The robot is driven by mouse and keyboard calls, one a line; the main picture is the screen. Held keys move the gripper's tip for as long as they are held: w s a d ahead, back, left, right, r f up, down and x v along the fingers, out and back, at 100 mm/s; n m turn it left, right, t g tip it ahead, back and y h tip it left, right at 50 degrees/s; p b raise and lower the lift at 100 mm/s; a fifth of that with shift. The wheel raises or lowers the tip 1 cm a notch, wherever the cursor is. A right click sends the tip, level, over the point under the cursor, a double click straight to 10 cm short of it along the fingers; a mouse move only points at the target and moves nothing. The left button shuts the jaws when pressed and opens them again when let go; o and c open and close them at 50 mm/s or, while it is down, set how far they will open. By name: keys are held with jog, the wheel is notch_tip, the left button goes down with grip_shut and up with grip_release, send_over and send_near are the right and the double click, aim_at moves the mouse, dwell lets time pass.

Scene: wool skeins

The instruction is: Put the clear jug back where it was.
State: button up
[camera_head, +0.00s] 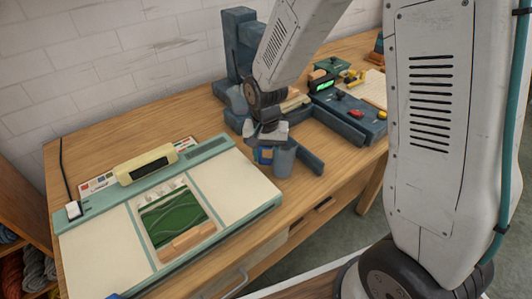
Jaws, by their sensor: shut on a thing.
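My fingertips are too small to make out clearly.
A teal and cream unit (235,186) with a green centre panel fills the front left of the table (190,115). A dark blue-grey upright machine (237,45) stands behind my gripper. A blue-grey control box (349,118) with knobs is to the right.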

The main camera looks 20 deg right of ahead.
jog(key=shift+f, duration=0.1)
jog(key=o, duration=0.9)
jog(key=shift+o, duration=0.2)
